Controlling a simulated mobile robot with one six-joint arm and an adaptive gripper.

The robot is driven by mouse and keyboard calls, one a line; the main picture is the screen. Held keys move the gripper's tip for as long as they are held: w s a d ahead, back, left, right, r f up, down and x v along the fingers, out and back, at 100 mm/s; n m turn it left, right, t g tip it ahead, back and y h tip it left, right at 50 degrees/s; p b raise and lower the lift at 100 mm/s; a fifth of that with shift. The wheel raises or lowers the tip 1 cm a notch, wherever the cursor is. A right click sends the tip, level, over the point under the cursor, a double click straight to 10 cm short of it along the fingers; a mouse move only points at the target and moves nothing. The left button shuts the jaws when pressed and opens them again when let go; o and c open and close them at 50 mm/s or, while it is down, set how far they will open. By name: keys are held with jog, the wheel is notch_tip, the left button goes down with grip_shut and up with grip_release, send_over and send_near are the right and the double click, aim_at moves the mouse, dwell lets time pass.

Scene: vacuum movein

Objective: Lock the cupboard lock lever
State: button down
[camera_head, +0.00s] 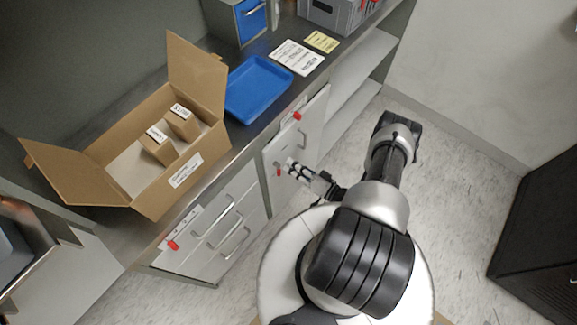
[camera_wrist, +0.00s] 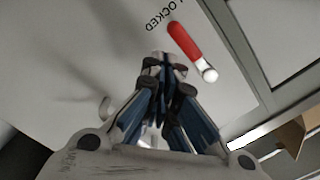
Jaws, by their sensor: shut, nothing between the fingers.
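The cupboard lock lever, a red bar with a white knob (camera_wrist: 188,45), is on a light door panel (camera_wrist: 100,45) in the wrist view. Black lettering ending in "OCKED" stands beside it; its first part is cut off. My gripper (camera_wrist: 163,88) is shut and empty, its fingertips to the left of and below the lever in that view. Contact with the panel cannot be told. In the head view my gripper (camera_head: 293,168) is at the cupboard door (camera_head: 311,128), and a small red lever (camera_head: 278,171) shows right beside the fingertips.
Other red levers are higher on the door (camera_head: 297,115) and by the drawers (camera_head: 173,245). The counter holds an open cardboard box (camera_head: 150,197) with small cartons, a blue tray (camera_head: 258,88) and a blue-fronted bin (camera_head: 250,18). Floor right of my arm is clear (camera_head: 460,170).

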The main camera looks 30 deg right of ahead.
jog(key=shift+s+a+f, duration=0.1)
jog(key=shift+a+f, duration=0.1)
jog(key=shift+f, duration=0.1)
jog(key=shift+a+f, duration=0.1)
dwell(0.5)
